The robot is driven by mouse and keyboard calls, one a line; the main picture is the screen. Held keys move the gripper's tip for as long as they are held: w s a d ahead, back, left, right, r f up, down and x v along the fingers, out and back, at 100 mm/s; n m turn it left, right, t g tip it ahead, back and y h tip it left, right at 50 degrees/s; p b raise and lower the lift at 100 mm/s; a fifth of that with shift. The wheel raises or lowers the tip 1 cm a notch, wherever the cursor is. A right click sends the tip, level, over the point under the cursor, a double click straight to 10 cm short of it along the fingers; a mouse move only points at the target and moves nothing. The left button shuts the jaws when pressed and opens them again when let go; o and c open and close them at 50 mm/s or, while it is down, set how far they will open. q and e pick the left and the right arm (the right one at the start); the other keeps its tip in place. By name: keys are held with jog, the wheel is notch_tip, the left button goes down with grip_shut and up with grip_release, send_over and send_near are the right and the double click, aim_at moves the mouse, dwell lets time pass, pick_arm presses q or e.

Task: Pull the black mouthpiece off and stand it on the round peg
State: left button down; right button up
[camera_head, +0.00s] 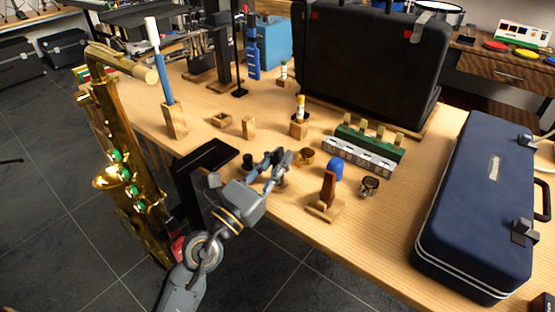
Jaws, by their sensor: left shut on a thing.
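The gold saxophone (112,150) stands upright at the left, in front of the table. The light, cork-coloured end of its neck (140,69) is bare, with no mouthpiece on it. My left gripper (279,163) is low over the table's front part, right of the saxophone. It is shut on a small dark piece (282,182), which looks like the black mouthpiece and is mostly hidden by the fingers. I cannot tell whether this piece touches a peg or the table. The round peg cannot be made out clearly near the gripper. My right gripper is not in view.
A small black cylinder (248,160) stands just left of the gripper. A navy case (482,205) fills the right; a black case (370,55) stands behind.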

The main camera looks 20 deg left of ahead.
pick_arm(q)
jog(key=shift+f, duration=0.15)
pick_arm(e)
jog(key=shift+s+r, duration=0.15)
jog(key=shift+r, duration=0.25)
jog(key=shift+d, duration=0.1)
pick_arm(q)
jog(key=c, duration=1.2)
grip_release()
jog(key=shift+s+f, duration=0.1)
jog(key=shift+s, duration=0.05)
jog(key=v, duration=1.1)
jog(key=shift+s+a+f, duration=0.1)
jog(key=shift+s+a, duration=0.1)
jog(key=shift+s, duration=0.1)
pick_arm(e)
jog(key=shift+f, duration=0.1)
